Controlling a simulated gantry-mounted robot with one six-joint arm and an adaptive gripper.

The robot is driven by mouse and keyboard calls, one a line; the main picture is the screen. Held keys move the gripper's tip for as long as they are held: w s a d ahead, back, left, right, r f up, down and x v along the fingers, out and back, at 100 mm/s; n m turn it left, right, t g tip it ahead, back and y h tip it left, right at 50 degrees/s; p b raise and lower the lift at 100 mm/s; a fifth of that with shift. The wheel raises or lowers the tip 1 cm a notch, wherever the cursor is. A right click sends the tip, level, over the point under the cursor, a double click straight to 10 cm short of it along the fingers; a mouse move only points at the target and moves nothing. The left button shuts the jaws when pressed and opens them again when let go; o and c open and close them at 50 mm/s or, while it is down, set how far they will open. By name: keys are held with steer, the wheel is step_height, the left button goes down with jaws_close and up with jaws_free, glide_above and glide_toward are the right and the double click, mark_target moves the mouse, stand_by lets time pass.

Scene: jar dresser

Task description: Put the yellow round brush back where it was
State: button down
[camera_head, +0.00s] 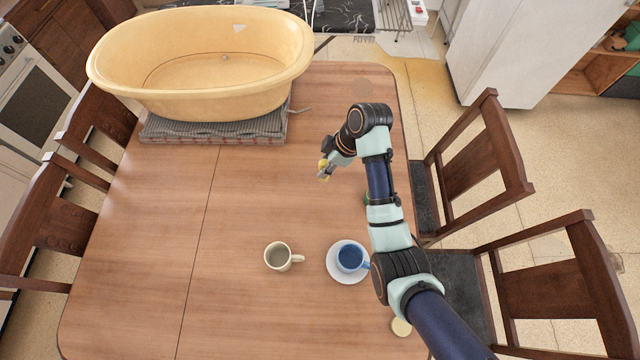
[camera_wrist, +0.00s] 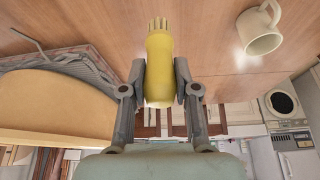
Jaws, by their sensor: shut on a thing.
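My gripper (camera_wrist: 159,84) is shut on the yellow round brush (camera_wrist: 158,62), with one finger on each side of its yellow body. In the wrist view the pale bristles point to the top of the picture, away from the palm. In the head view my gripper (camera_head: 328,168) is above the middle right of the wooden table, and only small yellow parts of the brush show around the fingers. The gap between brush and table cannot be told exactly.
A cream mug (camera_head: 278,257) and a blue cup (camera_head: 350,257) on a white saucer (camera_head: 335,273) stand at the front. A large yellow tub (camera_head: 200,95) sits on a folded grey cloth (camera_head: 215,131) at the back left. The table's left middle is clear.

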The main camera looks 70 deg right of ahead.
step_height(320, 180, down, 15)
steer(key=b, duration=0.3)
steer(key=shift+f, duration=0.2)
steer(key=c, duration=0.9)
jaws_free()
steer(key=shift+o, duration=0.2)
steer(key=p+v, duration=0.3)
steer(key=v, duration=0.9)
steer(key=shift+r, duration=0.15)
steer(key=shift+w+a, duration=0.15)
